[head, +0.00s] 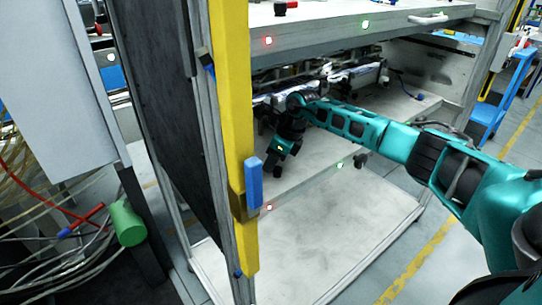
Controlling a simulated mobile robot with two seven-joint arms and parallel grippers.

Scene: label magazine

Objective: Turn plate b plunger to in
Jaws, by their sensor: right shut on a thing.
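My right arm comes in from the right, and its teal and black right gripper (279,167) points down over the middle shelf of the rack, near its front edge. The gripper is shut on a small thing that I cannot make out. The label magazine's metal mechanism (345,75) lies on the shelf behind the arm, in shadow and partly covered by it. I cannot pick out plate b or its plunger for sure. My left gripper is out of view.
A yellow post (235,110) with a blue handle (254,184) stands at the rack's front left, beside a dark panel (160,110). The upper shelf (340,30) hangs close above the arm. The bottom shelf (310,235) is bare. A green cylinder (126,222) and cables lie lower left.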

